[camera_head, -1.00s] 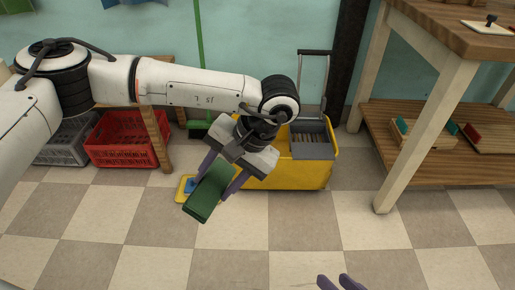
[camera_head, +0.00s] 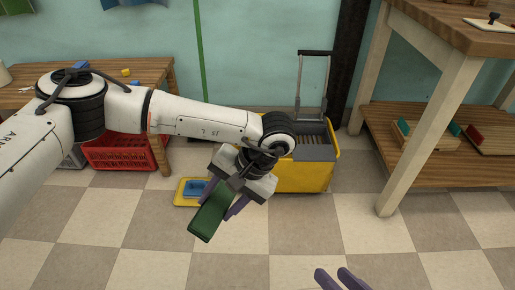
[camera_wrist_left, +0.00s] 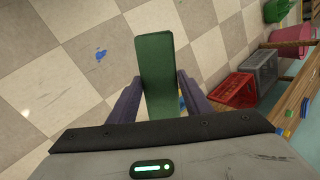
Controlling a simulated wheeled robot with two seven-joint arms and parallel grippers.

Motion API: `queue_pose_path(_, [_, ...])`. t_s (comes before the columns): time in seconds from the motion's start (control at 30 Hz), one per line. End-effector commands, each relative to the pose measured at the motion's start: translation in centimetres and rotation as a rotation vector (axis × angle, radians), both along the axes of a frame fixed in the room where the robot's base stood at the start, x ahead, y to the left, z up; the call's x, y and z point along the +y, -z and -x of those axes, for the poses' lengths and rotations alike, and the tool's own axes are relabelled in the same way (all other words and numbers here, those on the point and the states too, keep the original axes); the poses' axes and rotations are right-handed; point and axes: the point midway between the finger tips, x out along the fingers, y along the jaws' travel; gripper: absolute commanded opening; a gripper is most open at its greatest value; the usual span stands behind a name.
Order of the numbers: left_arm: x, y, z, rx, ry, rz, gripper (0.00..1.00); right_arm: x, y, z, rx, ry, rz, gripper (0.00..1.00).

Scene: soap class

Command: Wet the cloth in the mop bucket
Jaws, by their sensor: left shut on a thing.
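The green cloth (camera_head: 210,214) hangs as a flat, stiff-looking strip from my left gripper (camera_head: 222,205), which is shut on it above the floor. In the left wrist view the cloth (camera_wrist_left: 156,62) stands out between the two purple fingers of the left gripper (camera_wrist_left: 159,82). The yellow mop bucket (camera_head: 303,178), with a grey wringer (camera_head: 312,143) and a tall handle, stands on the floor behind and to the right of the left gripper. My left wrist covers part of its left side. My right gripper (camera_head: 339,278) shows only its purple fingertips at the bottom edge; its opening is unclear.
A yellow tray with a blue item (camera_head: 193,190) lies on the floor left of the bucket. A red crate (camera_head: 120,153) sits under a wooden table (camera_head: 150,72) at left. A wooden shelf unit (camera_head: 415,130) stands at right.

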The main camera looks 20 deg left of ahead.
Motion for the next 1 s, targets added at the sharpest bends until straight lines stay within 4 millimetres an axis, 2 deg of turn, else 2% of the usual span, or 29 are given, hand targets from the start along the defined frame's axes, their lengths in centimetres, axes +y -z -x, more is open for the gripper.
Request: queue_pose_path(1.0, [0.0,8.2,0.0,0.001,0.000,-0.001,0.27,-0.1,0.4,0.0,0.006,0.000,0.004,0.31])
